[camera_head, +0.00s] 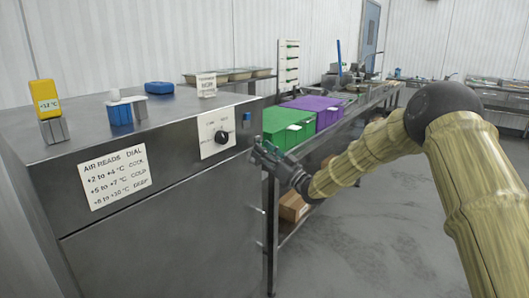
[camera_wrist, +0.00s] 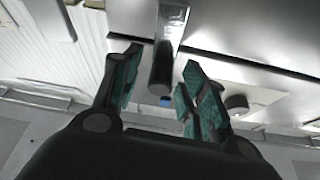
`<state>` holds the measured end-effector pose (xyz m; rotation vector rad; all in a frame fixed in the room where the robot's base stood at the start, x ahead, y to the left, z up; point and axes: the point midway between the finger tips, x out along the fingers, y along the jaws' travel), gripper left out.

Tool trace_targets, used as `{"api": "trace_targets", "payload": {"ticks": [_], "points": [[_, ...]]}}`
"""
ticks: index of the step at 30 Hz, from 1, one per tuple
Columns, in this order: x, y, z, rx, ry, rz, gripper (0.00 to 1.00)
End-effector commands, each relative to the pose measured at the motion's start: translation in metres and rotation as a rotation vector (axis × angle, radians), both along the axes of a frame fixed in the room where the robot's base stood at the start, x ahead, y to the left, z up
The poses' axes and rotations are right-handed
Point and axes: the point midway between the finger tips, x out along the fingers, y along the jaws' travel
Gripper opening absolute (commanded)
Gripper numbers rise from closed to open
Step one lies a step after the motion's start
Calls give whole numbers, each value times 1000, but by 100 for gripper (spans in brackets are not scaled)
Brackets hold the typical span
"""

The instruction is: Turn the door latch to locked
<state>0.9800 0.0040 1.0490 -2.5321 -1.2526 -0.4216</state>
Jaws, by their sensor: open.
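The door latch shows in the wrist view as a shiny metal bar with a dark rounded end (camera_wrist: 162,66). It lies between the two green-padded fingers of my gripper (camera_wrist: 158,88), with a visible gap on each side. A small blue patch (camera_wrist: 166,101) shows just beyond its dark end. In the head view, my gripper (camera_head: 264,155) is at the right front edge of the steel cabinet (camera_head: 165,215), just below a small blue mark (camera_head: 247,116). The latch is mostly hidden there, so its turned position is unclear. My gripper is open and holds nothing.
A black dial knob (camera_head: 221,136) on a white plate is left of my gripper; the knob also shows in the wrist view (camera_wrist: 236,104). A green crate (camera_head: 287,127) and purple crate (camera_head: 318,108) stand on the bench behind. A yellow thermometer (camera_head: 44,99) stands on the cabinet top.

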Motion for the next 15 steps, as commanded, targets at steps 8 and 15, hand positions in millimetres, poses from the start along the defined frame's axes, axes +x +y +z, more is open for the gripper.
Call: {"api": "trace_targets", "payload": {"ticks": [8, 15], "points": [[0, 0, 0, 0, 0, -1, 34], [0, 0, 0, 0, 0, 0, 0]]}}
